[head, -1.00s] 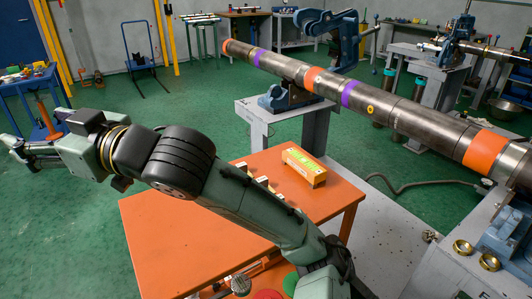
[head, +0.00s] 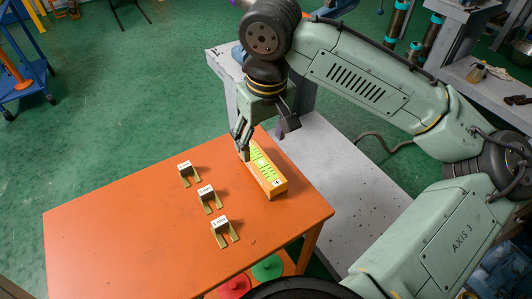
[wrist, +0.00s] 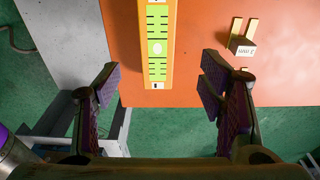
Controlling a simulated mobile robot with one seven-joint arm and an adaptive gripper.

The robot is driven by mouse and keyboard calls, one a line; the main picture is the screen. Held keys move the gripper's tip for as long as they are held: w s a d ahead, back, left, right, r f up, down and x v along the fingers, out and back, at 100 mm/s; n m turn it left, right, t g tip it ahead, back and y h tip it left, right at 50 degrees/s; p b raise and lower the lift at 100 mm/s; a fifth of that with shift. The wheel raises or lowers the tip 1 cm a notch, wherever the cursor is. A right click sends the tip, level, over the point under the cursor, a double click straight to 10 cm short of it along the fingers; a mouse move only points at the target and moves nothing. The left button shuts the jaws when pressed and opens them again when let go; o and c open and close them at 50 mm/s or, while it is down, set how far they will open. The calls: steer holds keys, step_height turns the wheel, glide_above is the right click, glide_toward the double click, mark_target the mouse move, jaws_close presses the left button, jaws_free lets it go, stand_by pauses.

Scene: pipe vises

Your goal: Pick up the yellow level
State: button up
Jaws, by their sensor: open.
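The yellow level (head: 276,185) is a yellow-orange block with a bright green marked top face. It lies on the orange table (head: 110,235) near its right edge. My gripper (head: 243,146) is over the far end of the level, fingers pointing down. In the wrist view, the level (wrist: 157,50) runs from the top edge down to between the lines of the two fingers. My gripper (wrist: 160,84) is open there, with one finger off each side of the level and nothing between the pads. In the head view, the fingers hide part of the level's far end.
Three small blocks with white labels and brass legs stand left of the level: a far one (head: 184,168), a middle one (head: 205,192) and a near one (head: 220,223). A grey bench plate (head: 345,185) lies beyond the table's right side. The table's left part is clear.

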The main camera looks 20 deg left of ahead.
glide_above(261, 163)
steer(key=f, duration=0.2)
steer(key=s+f, duration=0.1)
steer(key=f, duration=0.1)
steer(key=shift+d+f, duration=0.15)
steer(key=shift+w+f+p, duration=0.2)
steer(key=shift+f+p, duration=0.05)
steer(key=shift+f, duration=0.6)
steer(key=shift+w+f+p, duration=0.15)
steer(key=shift+f+p, duration=0.1)
steer(key=shift+f, duration=0.65)
steer(key=shift+w+f+p, duration=0.2)
steer(key=shift+f+p, duration=0.05)
steer(key=shift+f, duration=0.6)
steer(key=shift+c, duration=0.5)
jaws_close()
